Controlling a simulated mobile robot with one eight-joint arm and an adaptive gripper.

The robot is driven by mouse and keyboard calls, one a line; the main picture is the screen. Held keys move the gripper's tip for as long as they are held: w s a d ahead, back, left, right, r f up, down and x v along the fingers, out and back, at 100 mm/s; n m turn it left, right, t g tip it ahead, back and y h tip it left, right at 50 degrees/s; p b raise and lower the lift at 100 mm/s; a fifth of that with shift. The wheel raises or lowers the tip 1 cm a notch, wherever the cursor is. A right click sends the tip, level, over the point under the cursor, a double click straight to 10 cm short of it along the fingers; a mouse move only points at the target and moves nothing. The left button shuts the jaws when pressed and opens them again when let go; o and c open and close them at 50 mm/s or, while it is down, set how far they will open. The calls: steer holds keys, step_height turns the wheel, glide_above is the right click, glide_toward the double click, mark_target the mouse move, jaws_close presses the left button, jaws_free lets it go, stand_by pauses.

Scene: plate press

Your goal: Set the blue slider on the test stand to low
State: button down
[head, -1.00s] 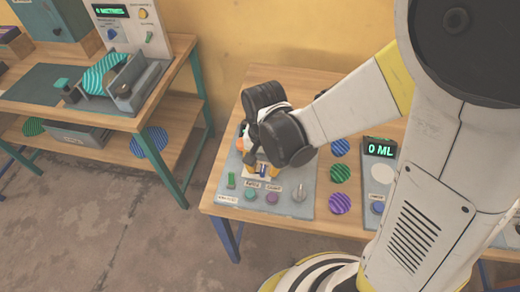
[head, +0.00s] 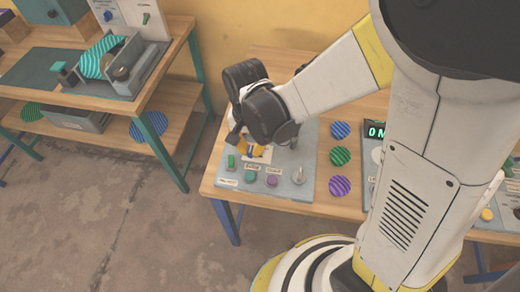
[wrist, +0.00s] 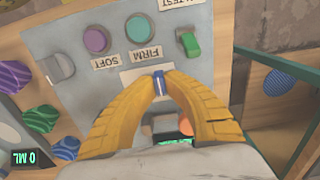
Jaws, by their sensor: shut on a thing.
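The test stand is a grey panel (head: 225,178) on the right wooden table. Its blue slider (wrist: 158,84) shows in the wrist view as a small blue knob on a pale strip (wrist: 137,76). My gripper (wrist: 160,82) has its two yellow fingertips closed around the knob, one on each side. In the head view my gripper (head: 250,150) is low over the panel, and its dark body hides much of the panel's back part. Any low or high marks by the slider are hidden, so I cannot tell its setting.
The panel also bears a green switch (wrist: 188,42), a teal button (wrist: 140,29), a purple button (wrist: 95,39) and a grey knob (wrist: 60,68). Striped discs (head: 340,156) lie beside it. A second bench (head: 165,115) stands at left.

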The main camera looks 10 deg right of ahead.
mark_target(249, 149)
steer(key=c, duration=1.5)
jaws_free()
steer(key=shift+w+a, duration=0.1)
steer(key=shift+a, duration=0.15)
steer(key=shift+o, duration=0.2)
steer(key=shift+d+r, duration=0.1)
step_height(249, 149, up, 12)
